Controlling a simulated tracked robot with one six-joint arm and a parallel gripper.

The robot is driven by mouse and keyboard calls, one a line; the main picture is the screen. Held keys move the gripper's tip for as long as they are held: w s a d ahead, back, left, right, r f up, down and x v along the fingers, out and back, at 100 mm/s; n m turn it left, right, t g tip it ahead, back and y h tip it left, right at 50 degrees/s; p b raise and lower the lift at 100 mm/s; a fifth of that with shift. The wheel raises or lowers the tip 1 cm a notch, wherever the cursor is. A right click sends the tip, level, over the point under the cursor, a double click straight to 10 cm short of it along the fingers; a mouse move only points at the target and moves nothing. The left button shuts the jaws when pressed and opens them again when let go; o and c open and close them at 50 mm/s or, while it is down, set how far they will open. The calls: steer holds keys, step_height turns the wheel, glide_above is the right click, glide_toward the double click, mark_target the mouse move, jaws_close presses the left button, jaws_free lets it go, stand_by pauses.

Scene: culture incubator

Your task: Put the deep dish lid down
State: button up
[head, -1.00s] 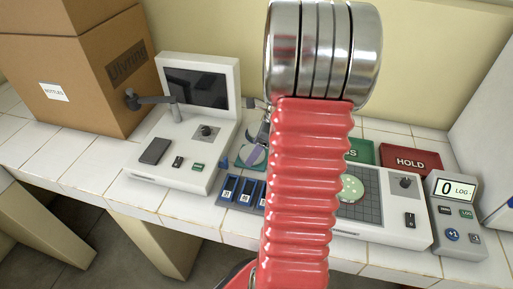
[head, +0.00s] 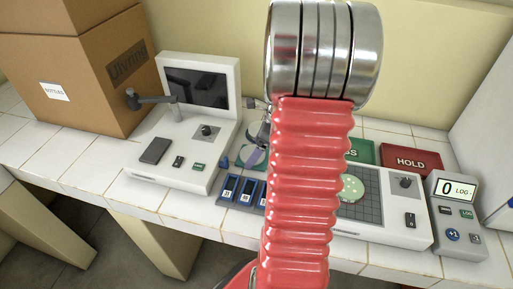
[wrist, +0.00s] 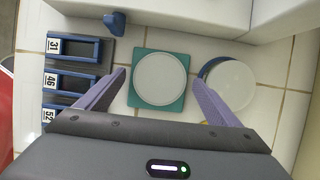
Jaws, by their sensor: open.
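A pale round lid (wrist: 160,79), which I take to be the deep dish lid, lies flat on a teal square mat (wrist: 160,106) in the wrist view. My gripper (wrist: 160,77) is open, with its lilac fingers apart on either side of the mat and nothing held between them. A second white round piece (wrist: 231,84) with a blue edge sits right of the mat, partly behind the right finger. In the head view the teal mat (head: 243,152) is partly covered by my gripper and arm.
Blue-framed slots (wrist: 75,48) marked with numbers stand left of the mat. A small blue piece (wrist: 115,22) is at the back. In the head view, a white device with a screen (head: 197,88) stands left, and a green dish (head: 351,188) sits on a gridded device right.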

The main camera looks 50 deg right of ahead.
steer(key=v, duration=1.2)
steer(key=shift+s, duration=0.1)
stand_by(0.4)
steer(key=s+a+r+n, duration=0.1)
steer(key=a+r+n, duration=0.1)
steer(key=a+n, duration=0.8)
steer(key=s+a+r+n+t+h, duration=0.1)
steer(key=s+a+r+n, duration=0.1)
steer(key=a+n, duration=0.8)
steer(key=s+a+r+n+h, duration=0.1)
steer(key=a+r+n, duration=0.2)
steer(key=a+n, duration=0.7)
steer(key=a, duration=0.4)
steer(key=shift+s+a+t, duration=0.2)
steer(key=shift+a+t, duration=0.2)
steer(key=shift+r, duration=0.1)
steer(key=shift+c, duration=0.3)
